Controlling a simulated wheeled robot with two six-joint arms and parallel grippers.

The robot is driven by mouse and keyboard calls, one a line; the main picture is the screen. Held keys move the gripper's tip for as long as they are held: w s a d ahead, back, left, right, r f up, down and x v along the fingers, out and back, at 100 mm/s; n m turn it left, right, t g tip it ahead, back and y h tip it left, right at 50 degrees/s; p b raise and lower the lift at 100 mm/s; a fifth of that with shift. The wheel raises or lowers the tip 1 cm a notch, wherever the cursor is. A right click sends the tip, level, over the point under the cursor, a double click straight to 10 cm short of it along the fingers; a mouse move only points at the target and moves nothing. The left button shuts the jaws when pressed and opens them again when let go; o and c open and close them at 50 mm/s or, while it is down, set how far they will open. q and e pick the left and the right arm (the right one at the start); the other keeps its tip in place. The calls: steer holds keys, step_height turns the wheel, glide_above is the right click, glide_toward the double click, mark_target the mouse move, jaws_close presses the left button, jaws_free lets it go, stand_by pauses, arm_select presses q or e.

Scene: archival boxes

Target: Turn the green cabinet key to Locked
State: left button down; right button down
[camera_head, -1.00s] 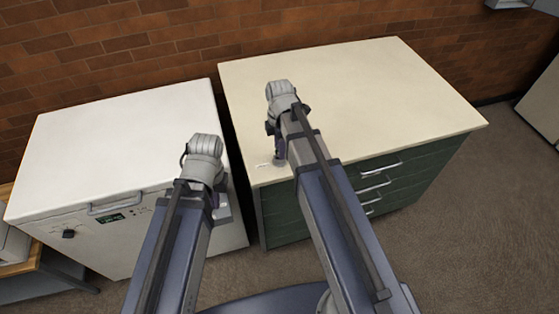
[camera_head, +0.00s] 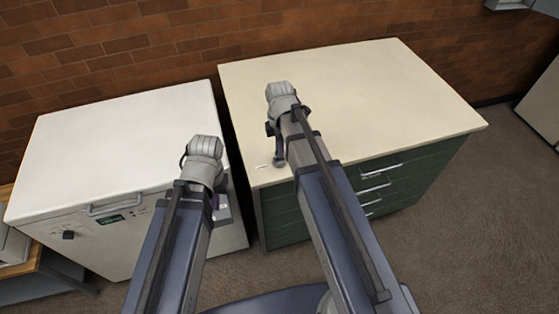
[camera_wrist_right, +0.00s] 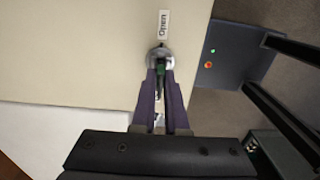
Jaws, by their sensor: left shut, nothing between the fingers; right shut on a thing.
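The green key (camera_wrist_right: 161,73) stands in a round metal lock (camera_wrist_right: 160,57) on the cream top. In the right wrist view, my right gripper (camera_wrist_right: 161,80) has its two purple fingers shut on the key. A label reading "Open" (camera_wrist_right: 163,24) lies just beyond the lock. Another pale label shows partly between the fingers; its text is hidden. In the head view, my right gripper (camera_head: 279,157) is at the front left part of the cabinet top, and the key cannot be made out. My left gripper (camera_head: 221,207) is shut and empty in front of the white appliance.
The green drawer cabinet (camera_head: 287,217) has a wide, clear cream top (camera_head: 380,90). A white appliance (camera_head: 120,140) with a handle and dial stands to its left, across a narrow gap. A brick wall (camera_head: 130,45) runs behind both.

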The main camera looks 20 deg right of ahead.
steer(key=m, duration=0.4)
steer(key=shift+m, duration=1.5)
steer(key=m, duration=0.2)
steer(key=shift+m, duration=0.4)
steer(key=m, duration=0.4)
